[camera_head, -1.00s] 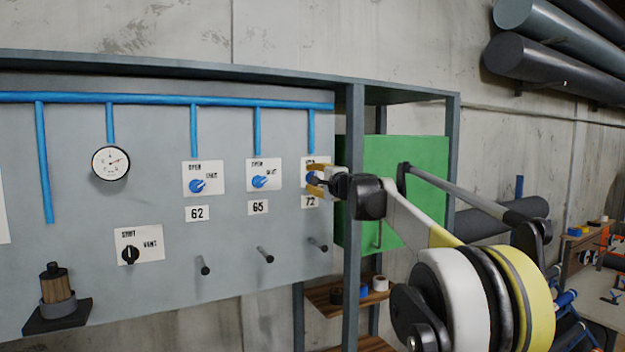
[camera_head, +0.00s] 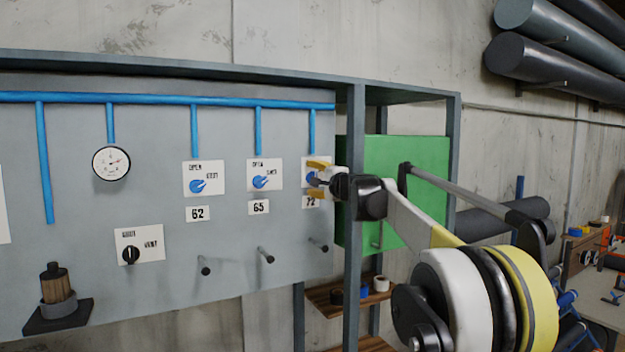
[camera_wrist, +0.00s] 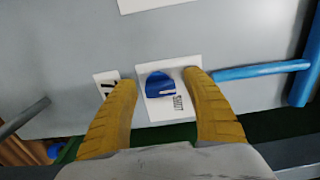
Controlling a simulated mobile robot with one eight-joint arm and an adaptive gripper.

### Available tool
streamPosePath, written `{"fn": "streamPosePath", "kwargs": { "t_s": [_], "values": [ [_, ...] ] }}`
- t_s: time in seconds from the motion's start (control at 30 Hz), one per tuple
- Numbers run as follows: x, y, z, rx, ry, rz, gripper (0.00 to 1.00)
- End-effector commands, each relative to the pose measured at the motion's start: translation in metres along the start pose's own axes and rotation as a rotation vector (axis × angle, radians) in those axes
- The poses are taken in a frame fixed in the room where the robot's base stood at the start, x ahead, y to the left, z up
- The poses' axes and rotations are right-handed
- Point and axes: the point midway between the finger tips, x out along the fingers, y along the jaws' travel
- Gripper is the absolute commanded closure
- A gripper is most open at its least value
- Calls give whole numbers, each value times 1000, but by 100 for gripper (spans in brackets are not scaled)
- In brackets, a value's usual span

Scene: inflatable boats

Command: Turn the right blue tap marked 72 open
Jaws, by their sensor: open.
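The blue tap marked 72 is on a white plate at the right end of the grey panel. In the head view the tap (camera_head: 311,179) is partly hidden by my gripper (camera_head: 318,180), and its 72 label (camera_head: 311,202) shows just below. In the wrist view the tap (camera_wrist: 160,86) lies between the two yellow fingers of my gripper (camera_wrist: 150,85), with a gap on both sides. The fingers are open and hold nothing. The word SHUT (camera_wrist: 178,101) shows beside the tap; its OPEN mark is not readable.
Taps 62 (camera_head: 197,187) and 65 (camera_head: 260,182) sit to the left on the panel (camera_head: 80,210). A grey frame post (camera_head: 354,250) and a green box (camera_head: 415,165) stand close to my arm. Pegs (camera_head: 318,244) stick out below the taps. A blue pipe (camera_wrist: 262,70) runs to the plate.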

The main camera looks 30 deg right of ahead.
Motion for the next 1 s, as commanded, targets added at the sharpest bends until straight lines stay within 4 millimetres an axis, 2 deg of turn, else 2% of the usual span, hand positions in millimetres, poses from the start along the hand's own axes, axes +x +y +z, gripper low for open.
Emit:
{"fn": "streamPosePath", "kwargs": {
  "t_s": [0.17,0.5,0.6,0.77,1.0],
  "values": [
    [-24,0,-1,0,1,0,42],
    [-97,0,0,0,2,0,42],
    [-109,0,0,0,1,0,42],
    [-118,0,0,0,0,0,42],
    [-118,0,0,0,0,0,42]
  ]
}}
